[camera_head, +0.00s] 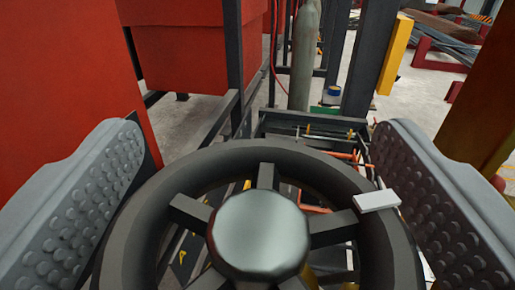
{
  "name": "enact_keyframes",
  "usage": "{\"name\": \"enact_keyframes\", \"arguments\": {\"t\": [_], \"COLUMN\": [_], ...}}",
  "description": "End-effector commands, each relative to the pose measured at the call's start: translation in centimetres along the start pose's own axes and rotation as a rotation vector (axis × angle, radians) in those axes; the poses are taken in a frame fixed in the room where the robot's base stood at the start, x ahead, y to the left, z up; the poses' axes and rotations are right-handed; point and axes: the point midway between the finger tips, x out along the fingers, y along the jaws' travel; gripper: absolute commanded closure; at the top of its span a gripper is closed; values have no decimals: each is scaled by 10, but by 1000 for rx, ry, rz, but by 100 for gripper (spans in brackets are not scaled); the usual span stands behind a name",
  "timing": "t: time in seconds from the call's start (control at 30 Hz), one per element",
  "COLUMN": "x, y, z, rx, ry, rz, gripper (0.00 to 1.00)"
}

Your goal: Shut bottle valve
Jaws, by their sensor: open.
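A black valve handwheel (150,215) with a round grey hub (260,235) and several spokes fills the lower middle of the view. A small white block (377,201) sits on its rim at the right. My gripper (258,150) is open, with one studded grey pad on each side of the wheel. The rim lies between the pads, with a visible gap at the upper part on both sides. Contact lower down cannot be told. The wheel's near edge is cut off by the frame, and the valve body under it is mostly hidden.
A grey-green gas cylinder (303,60) stands upright behind the wheel. A dark metal frame (237,65) and large red panels (185,50) are at the left. A yellow post (395,55) and bar stacks (440,38) are at the right rear. Grey floor shows between them.

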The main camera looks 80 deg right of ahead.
Motion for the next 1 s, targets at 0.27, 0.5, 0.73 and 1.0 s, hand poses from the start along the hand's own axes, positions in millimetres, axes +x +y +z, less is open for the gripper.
{"name": "enact_keyframes", "arguments": {"t": [0.27,0.5,0.73,1.0], "x": [0,0,0,-1], "y": [0,-1,0,2], "z": [0,0,0,1], "rx": [0,0,0,1], "ry": [0,0,0,0], "rz": [0,14,106,324], "gripper": [62,62,62,62]}}
